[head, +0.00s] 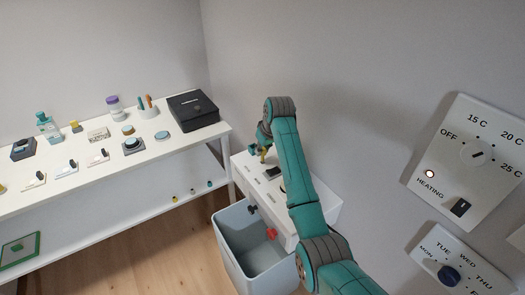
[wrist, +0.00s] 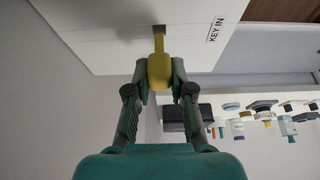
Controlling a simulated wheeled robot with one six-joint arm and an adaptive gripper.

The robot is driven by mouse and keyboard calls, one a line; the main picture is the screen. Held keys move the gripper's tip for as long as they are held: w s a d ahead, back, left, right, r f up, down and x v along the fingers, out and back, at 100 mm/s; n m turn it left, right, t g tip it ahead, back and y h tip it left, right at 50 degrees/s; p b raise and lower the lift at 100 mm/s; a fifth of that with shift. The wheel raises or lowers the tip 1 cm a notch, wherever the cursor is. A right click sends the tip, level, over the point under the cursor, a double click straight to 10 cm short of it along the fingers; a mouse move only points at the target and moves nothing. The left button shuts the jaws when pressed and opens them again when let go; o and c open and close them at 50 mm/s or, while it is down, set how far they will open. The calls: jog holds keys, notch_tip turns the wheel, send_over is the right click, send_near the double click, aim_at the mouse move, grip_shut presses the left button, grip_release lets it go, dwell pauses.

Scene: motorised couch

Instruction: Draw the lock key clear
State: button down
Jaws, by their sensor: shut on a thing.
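The yellow lock key (wrist: 159,70) is held between the two fingers of my gripper (wrist: 160,84) in the wrist view. Its narrow shank points at the white cabinet (wrist: 95,30), near a printed "KEY IN" label (wrist: 215,29). The shank's tip meets a dark slot mark there; I cannot tell whether it is inside or just outside. In the head view my gripper (head: 263,150) is small, above the left part of the white cabinet top (head: 250,172), with a bit of yellow at its tips. My arm hides part of the cabinet.
A grey open bin (head: 228,240) stands in front of the cabinet. A white shelf table (head: 190,142) with a black box (head: 193,108) and several small items is to the left. A heating dial panel (head: 470,155) is on the right wall.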

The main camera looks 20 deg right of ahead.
jog(key=shift+r, duration=0.7)
jog(key=shift+r, duration=3.45)
